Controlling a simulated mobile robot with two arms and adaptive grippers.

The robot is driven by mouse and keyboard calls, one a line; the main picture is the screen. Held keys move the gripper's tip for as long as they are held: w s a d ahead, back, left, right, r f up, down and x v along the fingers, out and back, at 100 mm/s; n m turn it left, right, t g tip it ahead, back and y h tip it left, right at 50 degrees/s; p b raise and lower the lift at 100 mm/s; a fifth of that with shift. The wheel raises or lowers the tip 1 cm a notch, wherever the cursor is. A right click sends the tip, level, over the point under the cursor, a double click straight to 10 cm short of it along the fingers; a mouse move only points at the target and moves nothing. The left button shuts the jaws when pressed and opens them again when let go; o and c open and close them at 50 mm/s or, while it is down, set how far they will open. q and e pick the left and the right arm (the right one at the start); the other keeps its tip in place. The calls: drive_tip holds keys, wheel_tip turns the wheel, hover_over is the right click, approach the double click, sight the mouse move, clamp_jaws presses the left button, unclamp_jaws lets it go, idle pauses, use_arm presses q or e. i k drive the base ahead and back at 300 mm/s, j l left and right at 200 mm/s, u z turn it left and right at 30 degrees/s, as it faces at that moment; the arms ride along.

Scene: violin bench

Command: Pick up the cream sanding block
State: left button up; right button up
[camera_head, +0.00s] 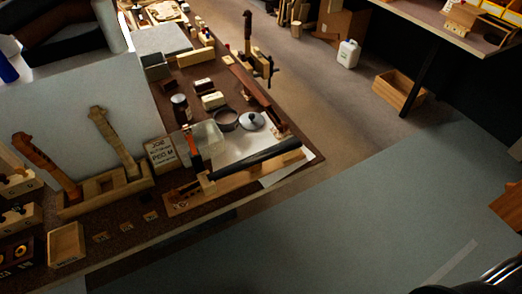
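A small cream block (213,101), which looks like the cream sanding block, lies on the dark brown bench top (180,85). It sits just right of a dark jar (181,108) and above a round dark ring or tin (226,120). A darker block with a pale side (203,86) lies just behind it. Nothing covers the cream block from above. Neither of my grippers can be made out; only parts that look like my arms show at the top left corner and the bottom right edge.
A clamp (259,62) stands on the bench's right edge. Violin necks stand in a wooden rack (104,190) at left.

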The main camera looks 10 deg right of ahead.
sight(210, 102)
drive_tip(key=i+l+u, duration=0.1)
drive_tip(key=u, duration=0.8)
drive_tip(key=l+u, duration=0.4)
drive_tip(key=l, duration=0.35)
drive_tip(key=l+u, duration=0.4)
drive_tip(key=l, duration=0.35)
